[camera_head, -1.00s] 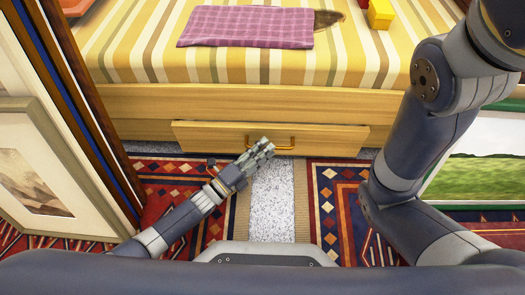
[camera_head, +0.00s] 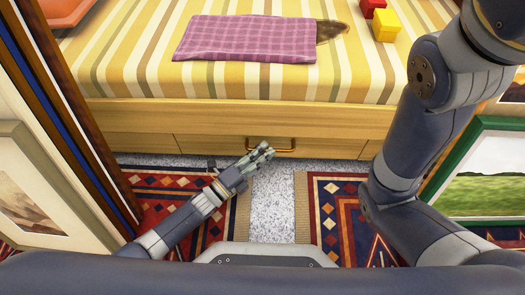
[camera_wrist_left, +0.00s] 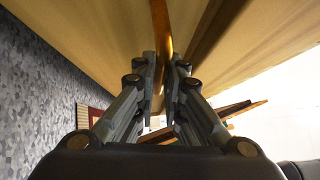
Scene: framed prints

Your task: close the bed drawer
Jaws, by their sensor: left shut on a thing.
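The wooden bed drawer (camera_head: 215,146) is in the lower front of the bed, in the middle of the head view. Its face looks flush or nearly flush with the bed panel around it. Its brass handle (camera_head: 286,145) faces me.
The bed (camera_head: 120,72) has a striped cover, a purple checked cloth (camera_head: 247,38), a yellow block (camera_head: 386,25) and a red block (camera_head: 373,7). Framed prints stand close at the left (camera_head: 40,190) and right (camera_head: 485,175). Patterned rugs (camera_head: 335,205) lie on the speckled floor.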

